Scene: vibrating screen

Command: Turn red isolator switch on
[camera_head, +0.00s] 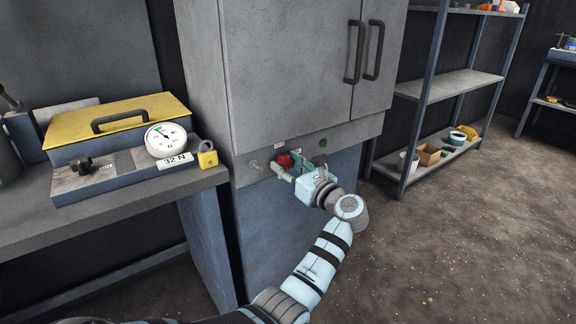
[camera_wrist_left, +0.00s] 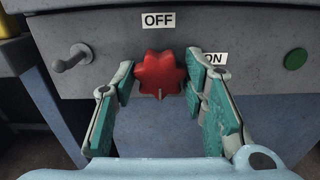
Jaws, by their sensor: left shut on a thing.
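The red isolator switch (camera_head: 284,160) is a lobed knob on the lower front panel of the grey cabinet. It also shows in the left wrist view (camera_wrist_left: 160,74), below an OFF label (camera_wrist_left: 158,20) and left of an ON label (camera_wrist_left: 215,59), which a finger partly covers. My left gripper (camera_head: 290,165) is at the panel with its teal-padded fingers on either side of the knob, shut on it. In the wrist view the right finger lies against the knob's edge. My right gripper is not in view.
A small metal toggle lever (camera_wrist_left: 72,57) is left of the knob and a green button (camera_wrist_left: 296,59) is right. A workbench (camera_head: 120,209) with a yellow-lidded box (camera_head: 150,108), dial gauge (camera_head: 166,140) and padlock (camera_head: 207,156) stands left. Shelving (camera_head: 455,84) stands right; open floor lies before it.

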